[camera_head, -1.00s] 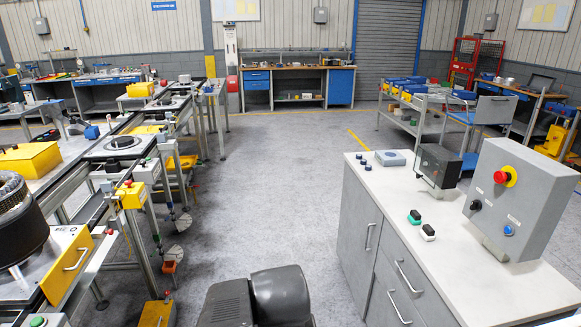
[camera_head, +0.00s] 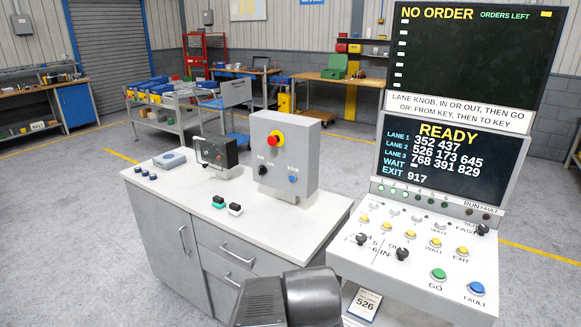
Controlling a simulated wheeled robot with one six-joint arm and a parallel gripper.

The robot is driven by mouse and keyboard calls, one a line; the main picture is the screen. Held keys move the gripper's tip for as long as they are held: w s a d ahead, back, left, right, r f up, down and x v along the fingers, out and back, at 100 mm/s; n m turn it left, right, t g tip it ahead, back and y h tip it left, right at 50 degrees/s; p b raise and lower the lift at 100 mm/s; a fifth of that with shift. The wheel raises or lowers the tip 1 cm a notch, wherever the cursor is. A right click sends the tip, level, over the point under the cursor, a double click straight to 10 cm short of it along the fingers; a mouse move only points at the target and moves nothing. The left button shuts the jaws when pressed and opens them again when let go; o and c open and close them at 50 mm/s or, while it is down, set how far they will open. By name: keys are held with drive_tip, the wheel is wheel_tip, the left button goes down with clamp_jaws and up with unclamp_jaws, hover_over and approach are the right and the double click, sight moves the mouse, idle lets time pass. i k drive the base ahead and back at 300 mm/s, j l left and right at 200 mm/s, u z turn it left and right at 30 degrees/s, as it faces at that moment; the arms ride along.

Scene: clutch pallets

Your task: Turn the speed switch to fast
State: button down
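The speed switch looks to be the small black knob (camera_head: 483,230) at the upper right of the sloping white control panel (camera_head: 350,262). Small lettering beside it seems to read "FAST". The print and the knob's pointer are too small for me to tell which way it is turned. Above the panel, a screen (camera_head: 452,160) shows "READY" with lane numbers, and the top screen (camera_head: 465,60) shows "NO ORDER". My gripper is not in view. Only a dark grey part of my own body shows at the bottom middle, left of the panel and apart from it.
Two more black knobs, several yellow buttons, a green button (camera_head: 438,274) and a blue button (camera_head: 476,288) share the panel. A grey cabinet (camera_head: 165,225) stands left of it, bearing a grey box (camera_head: 300,150) with a red button. Open floor (camera_head: 75,230) lies to the left.

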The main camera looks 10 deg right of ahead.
sight(482, 229)
drive_tip(key=z, duration=1.3)
drive_tip(key=i+l+u, duration=0.15)
drive_tip(key=i+l, duration=0.2)
drive_tip(key=i+l+u, duration=0.1)
drive_tip(key=i+l, duration=0.2)
drive_tip(key=l, duration=0.2)
drive_tip(key=i+l+u, duration=0.15)
drive_tip(key=i+l, duration=0.15)
drive_tip(key=l, duration=0.15)
